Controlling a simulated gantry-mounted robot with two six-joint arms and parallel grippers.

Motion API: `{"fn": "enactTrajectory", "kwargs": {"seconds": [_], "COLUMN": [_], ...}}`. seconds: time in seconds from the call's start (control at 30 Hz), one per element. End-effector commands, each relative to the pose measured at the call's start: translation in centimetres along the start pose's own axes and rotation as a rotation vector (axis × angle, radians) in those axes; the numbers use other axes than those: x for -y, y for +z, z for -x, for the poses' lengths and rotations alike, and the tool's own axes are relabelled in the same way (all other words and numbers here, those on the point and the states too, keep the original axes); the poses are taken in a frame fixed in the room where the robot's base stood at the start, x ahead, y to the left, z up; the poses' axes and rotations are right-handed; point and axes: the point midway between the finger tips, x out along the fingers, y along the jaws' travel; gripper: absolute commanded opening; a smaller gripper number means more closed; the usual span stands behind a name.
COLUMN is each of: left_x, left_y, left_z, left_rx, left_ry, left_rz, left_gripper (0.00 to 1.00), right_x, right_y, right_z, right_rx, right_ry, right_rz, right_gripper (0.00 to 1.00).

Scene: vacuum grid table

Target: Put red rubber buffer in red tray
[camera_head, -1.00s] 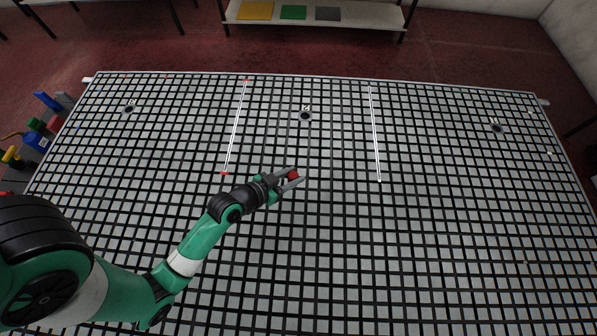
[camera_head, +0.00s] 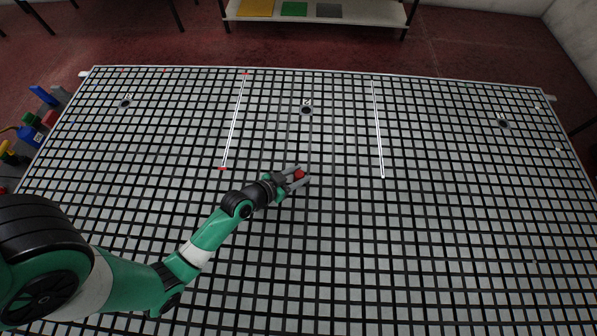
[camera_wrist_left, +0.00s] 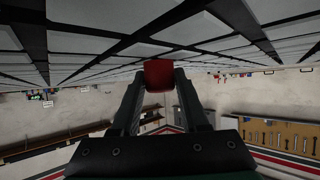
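The red rubber buffer (camera_head: 299,174) is a small red piece between the fingertips of my left gripper (camera_head: 303,177), near the middle of the table. In the left wrist view the buffer (camera_wrist_left: 158,75) sits between the two dark fingers, which are shut on it. It appears held close to or above the grid; the exact gap cannot be told. I cannot make out a red tray for certain. A small red item (camera_head: 50,118) stands among coloured items beyond the table's left edge. My right gripper is not in view.
The white grid table (camera_head: 450,230) is broad and mostly clear, with thin white strips (camera_head: 379,130) and small dark round marks (camera_head: 306,109). Blue, green and yellow items (camera_head: 33,135) crowd the left edge. A shelf (camera_head: 365,15) with yellow, green and grey flat pieces stands behind.

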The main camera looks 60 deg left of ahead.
Motion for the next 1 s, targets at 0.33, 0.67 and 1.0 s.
{"fn": "enactTrajectory", "kwargs": {"seconds": [0.33, 0.67, 1.0], "left_x": [0.0, 0.1, 0.1], "left_y": [0.0, -0.4, -0.2], "left_z": [0.0, 3.9, 11.2], "left_rx": [0.000, 0.003, 0.002], "left_ry": [0.000, -0.002, -0.003], "left_rz": [0.000, 0.002, 0.003], "left_gripper": [0.69, 0.69, 0.69], "right_x": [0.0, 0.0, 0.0], "right_y": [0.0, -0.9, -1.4], "right_z": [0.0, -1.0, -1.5], "right_rx": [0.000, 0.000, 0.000], "right_ry": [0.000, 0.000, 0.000], "right_rz": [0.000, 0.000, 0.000], "right_gripper": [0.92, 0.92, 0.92]}}
